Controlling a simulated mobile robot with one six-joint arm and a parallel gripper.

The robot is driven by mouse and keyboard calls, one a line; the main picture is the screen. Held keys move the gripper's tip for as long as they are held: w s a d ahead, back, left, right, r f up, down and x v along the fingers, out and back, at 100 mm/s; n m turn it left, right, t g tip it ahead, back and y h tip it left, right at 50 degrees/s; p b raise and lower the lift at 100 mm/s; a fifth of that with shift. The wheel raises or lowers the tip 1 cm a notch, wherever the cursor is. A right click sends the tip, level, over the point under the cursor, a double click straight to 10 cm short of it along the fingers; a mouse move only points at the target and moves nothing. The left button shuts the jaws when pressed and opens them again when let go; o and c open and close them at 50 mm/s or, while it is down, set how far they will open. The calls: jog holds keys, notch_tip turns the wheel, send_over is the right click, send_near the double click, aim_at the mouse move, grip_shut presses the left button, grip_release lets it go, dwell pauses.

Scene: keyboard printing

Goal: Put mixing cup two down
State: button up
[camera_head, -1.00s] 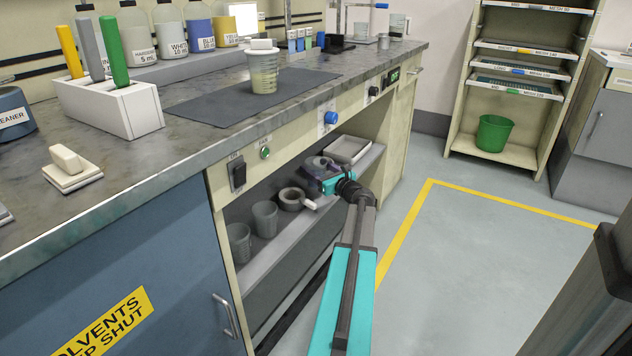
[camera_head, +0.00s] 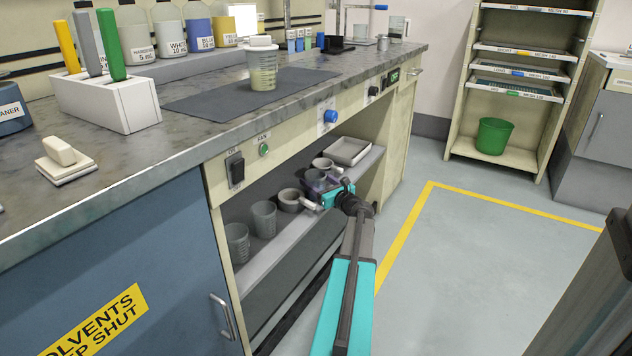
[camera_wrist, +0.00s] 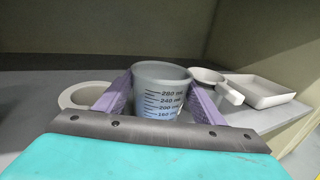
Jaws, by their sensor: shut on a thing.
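My gripper (camera_head: 319,183) reaches into the open shelf under the bench. In the wrist view its purple fingers (camera_wrist: 162,102) are shut on both sides of a grey mixing cup (camera_wrist: 161,84) with millilitre marks. The cup is upright; its lower part is hidden by the gripper, so I cannot tell whether it touches the shelf. In the head view the fingers mostly hide it. Two more grey cups, one at the near end (camera_head: 237,243) and one beside it (camera_head: 264,219), stand on the shelf (camera_head: 284,243) to the left.
A round grey handled vessel (camera_head: 289,200) is close left of my gripper; another (camera_head: 322,164) is behind it. A shallow white tray (camera_head: 350,151) lies at the shelf's far end. The bench top (camera_head: 200,133) overhangs the shelf. A filled cup (camera_head: 263,72) stands on the dark mat (camera_head: 210,103).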

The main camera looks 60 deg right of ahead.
jog(key=shift+f, duration=0.15)
jog(key=o, duration=1.2)
jog(key=shift+s+r, duration=0.1)
jog(key=shift+r, duration=0.15)
jog(key=shift+s+a, duration=0.2)
jog(key=shift+s, duration=0.1)
jog(key=shift+p+v, duration=1.85)
jog(key=shift+v, duration=3.75)
jog(key=shift+f, duration=0.1)
